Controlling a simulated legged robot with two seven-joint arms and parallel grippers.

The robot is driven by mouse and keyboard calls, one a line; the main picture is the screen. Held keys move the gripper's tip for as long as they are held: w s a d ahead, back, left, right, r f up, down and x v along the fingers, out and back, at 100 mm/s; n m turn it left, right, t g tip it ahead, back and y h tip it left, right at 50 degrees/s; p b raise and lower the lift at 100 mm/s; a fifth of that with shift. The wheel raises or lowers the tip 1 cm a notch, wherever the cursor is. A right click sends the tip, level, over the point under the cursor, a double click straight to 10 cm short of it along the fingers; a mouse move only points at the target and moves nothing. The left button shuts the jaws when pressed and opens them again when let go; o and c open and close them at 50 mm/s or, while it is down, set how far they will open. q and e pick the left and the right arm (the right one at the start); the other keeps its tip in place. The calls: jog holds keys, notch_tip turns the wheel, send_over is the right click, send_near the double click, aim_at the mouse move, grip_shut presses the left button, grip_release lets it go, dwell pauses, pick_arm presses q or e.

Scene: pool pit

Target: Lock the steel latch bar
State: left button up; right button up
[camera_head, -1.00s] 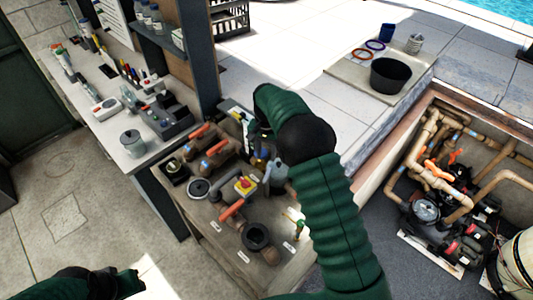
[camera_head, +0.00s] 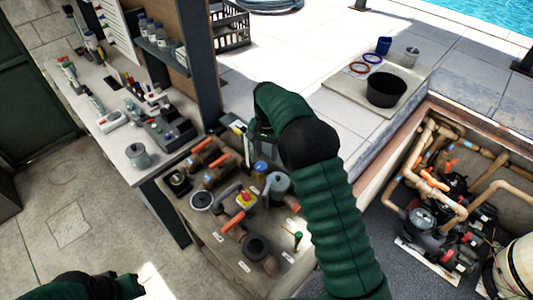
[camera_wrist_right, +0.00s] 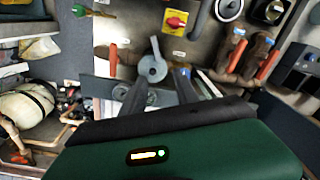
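My right arm reaches over the workbench panel (camera_head: 215,262), its gripper (camera_head: 258,132) mostly hidden behind the arm in the head view. In the right wrist view the two dark fingers of that gripper (camera_wrist_right: 158,90) stand apart with nothing clearly held between them. A grey metal piece with a round hub and short lever (camera_wrist_right: 152,68) lies just beyond the fingertips; I cannot tell if it is the steel latch bar. A grey rounded part (camera_head: 278,184) stands on the panel in the head view. My left gripper (camera_head: 128,285) is at the lower left, away from the panel.
The panel carries a yellow-and-red switch (camera_head: 243,197), orange-handled valves (camera_head: 203,146) and a black ring fitting (camera_head: 257,247). A side bench (camera_head: 95,108) holds tools and a grey pot. A pit with pipes and pumps (camera_head: 428,215) lies right. The left floor is clear.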

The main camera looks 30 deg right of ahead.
notch_tip(320, 180, up, 2)
jog(key=shift+d+r+p, duration=0.1)
jog(key=shift+d+p, duration=0.05)
jog(key=shift+p, duration=0.45)
notch_tip(320, 180, up, 17)
jog(key=b, duration=0.3)
jog(key=shift+s, duration=0.15)
